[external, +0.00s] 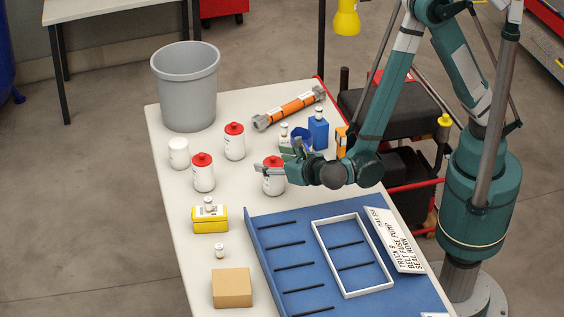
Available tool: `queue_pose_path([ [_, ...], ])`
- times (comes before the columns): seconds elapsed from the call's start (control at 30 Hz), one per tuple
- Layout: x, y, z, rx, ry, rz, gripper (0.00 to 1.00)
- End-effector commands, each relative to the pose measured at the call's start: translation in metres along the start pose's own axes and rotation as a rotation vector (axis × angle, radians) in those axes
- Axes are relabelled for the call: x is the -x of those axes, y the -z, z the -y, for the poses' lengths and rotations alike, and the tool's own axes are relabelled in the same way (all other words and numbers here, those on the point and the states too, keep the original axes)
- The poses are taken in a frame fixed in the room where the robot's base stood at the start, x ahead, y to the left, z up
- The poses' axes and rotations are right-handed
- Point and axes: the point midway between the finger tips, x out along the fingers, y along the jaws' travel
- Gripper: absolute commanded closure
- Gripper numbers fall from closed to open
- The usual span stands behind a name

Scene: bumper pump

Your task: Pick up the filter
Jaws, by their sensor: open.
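No part is clearly marked as the filter at this size. White canisters with red tops could be it: one (203,174) stands at the left, one (234,142) behind it, and one (272,183) right by my gripper. My gripper (268,168) is open, pointing left, low over the table. Its fingers overlap the upper part of the near canister in the picture; I cannot tell whether they touch it. A plain white canister (179,153) stands at the left edge. An orange tube (290,108) with grey ends lies at the back right.
A grey bin (186,85) stands on the table's back left corner. A blue slotted tray (285,247) with a white frame (318,235) fills the front right. A yellow box (210,226), a cardboard box (232,288) and a blue container (318,134) also stand on the table.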

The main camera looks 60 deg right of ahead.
Motion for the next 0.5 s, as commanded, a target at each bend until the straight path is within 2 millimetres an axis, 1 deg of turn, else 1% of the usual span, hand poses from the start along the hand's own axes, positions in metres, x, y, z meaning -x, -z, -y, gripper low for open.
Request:
queue_pose_path([
  [0.3, 0.0002, 0.0001, -0.0001, 0.0, 0.0, 0.0, 0.4],
  [0.33, 0.0002, 0.0001, -0.0001, 0.0, 0.0, 0.0, 0.42],
  [0.5, 0.0002, 0.0001, -0.0001, 0.0, 0.0, 0.0, 0.64],
])
